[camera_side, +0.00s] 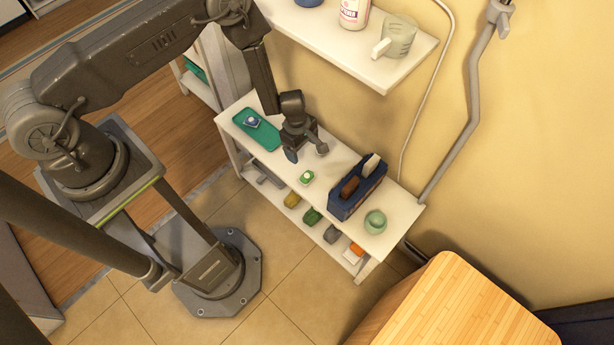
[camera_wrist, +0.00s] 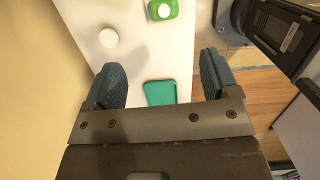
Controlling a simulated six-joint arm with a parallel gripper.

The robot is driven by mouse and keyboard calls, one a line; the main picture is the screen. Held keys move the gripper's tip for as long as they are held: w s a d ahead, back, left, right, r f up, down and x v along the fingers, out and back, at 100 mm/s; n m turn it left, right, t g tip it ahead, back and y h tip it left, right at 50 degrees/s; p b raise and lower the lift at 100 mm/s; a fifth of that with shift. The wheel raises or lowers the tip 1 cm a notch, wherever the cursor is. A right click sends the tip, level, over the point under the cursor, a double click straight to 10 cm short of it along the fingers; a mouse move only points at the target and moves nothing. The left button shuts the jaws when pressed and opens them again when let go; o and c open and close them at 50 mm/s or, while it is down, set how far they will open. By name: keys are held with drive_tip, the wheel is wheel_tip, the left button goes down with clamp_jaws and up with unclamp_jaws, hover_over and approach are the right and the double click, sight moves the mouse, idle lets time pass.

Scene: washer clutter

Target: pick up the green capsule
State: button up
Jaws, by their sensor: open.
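A small green piece with a white round top, which looks like the green capsule (camera_side: 306,178), lies on the white shelf top (camera_side: 345,205). In the wrist view the green capsule (camera_wrist: 153,14) is at the top edge, partly cut off, beyond my fingertips. My gripper (camera_side: 306,153) is open and empty above the shelf, between the capsule and a teal tray. In the wrist view my gripper (camera_wrist: 163,75) has its two blue-grey fingers spread wide, with bare shelf and part of the teal tray (camera_wrist: 160,92) between them.
The teal tray (camera_side: 264,136) holds a small blue-and-white item (camera_side: 253,120). A white round piece (camera_wrist: 108,38) lies near the capsule. A dark blue caddy (camera_side: 345,205) and a pale green cup (camera_side: 375,222) stand farther right. An upper shelf (camera_side: 345,50) is on the wall.

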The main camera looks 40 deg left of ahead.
hover_over(307, 176)
drive_tip(key=a, duration=0.1)
drive_tip(key=f, duration=0.7)
drive_tip(key=shift+w+a+f, duration=0.15)
drive_tip(key=shift+w+f, duration=0.1)
drive_tip(key=shift+f, duration=0.05)
drive_tip(key=shift+s+d+f, duration=0.1)
drive_tip(key=shift+d+f, duration=0.1)
drive_tip(key=shift+f, duration=0.65)
drive_tip(key=shift+s+d+f, duration=0.1)
drive_tip(key=shift+d+f, duration=0.05)
drive_tip(key=shift+f, duration=0.7)
drive_tip(key=shift+s+d+f, duration=0.1)
drive_tip(key=shift+d+f, duration=0.1)
drive_tip(key=shift+f, duration=0.65)
drive_tip(key=shift+c, duration=0.3)
drive_tip(key=c, duration=0.9)
drive_tip(key=shift+r, duration=0.1)
drive_tip(key=shift+c, duration=0.3)
